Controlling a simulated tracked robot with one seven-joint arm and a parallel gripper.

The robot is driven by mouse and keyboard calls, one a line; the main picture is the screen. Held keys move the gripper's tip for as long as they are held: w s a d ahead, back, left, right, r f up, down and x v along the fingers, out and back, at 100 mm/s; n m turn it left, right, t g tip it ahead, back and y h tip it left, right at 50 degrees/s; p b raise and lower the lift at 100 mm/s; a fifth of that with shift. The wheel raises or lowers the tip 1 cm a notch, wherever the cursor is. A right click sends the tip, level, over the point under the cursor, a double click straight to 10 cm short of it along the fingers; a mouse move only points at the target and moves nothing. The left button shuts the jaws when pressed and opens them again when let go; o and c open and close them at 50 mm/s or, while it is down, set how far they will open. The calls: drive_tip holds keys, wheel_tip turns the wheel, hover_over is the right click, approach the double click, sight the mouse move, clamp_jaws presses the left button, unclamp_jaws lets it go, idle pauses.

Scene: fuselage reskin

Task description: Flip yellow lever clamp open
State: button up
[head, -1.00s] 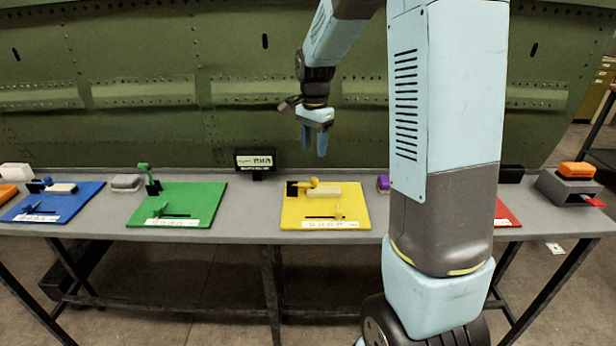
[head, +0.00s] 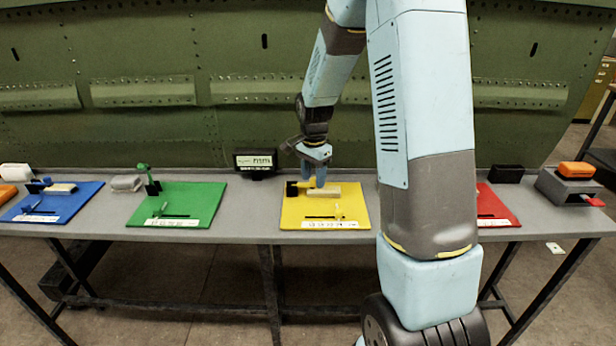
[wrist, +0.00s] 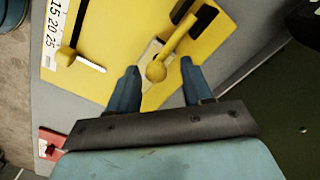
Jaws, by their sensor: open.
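The yellow board (head: 349,215) lies on the grey table, with a black clamp base (head: 292,189) and a light block (head: 324,191) on it. The yellow lever clamp (wrist: 175,46) shows in the wrist view as a bar ending in a round knob. It runs low over the board, across the pale block. My gripper (head: 314,176) is open and low over the board, by the clamp. In the wrist view its two blue fingers (wrist: 162,85) point at the knob, which sits between and just beyond the tips. I cannot tell whether they touch it.
A second yellow knob with a slider slot (wrist: 88,62) is near the board's scale label. The green board (head: 195,200), with its green lever upright, and the blue board (head: 70,205) lie to the left. A red board (head: 495,205) is at right. A small display (head: 255,160) stands behind.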

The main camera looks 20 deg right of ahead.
drive_tip(key=shift+c, duration=0.3)
drive_tip(key=shift+r, duration=0.1)
clamp_jaws()
drive_tip(key=shift+w, duration=0.1)
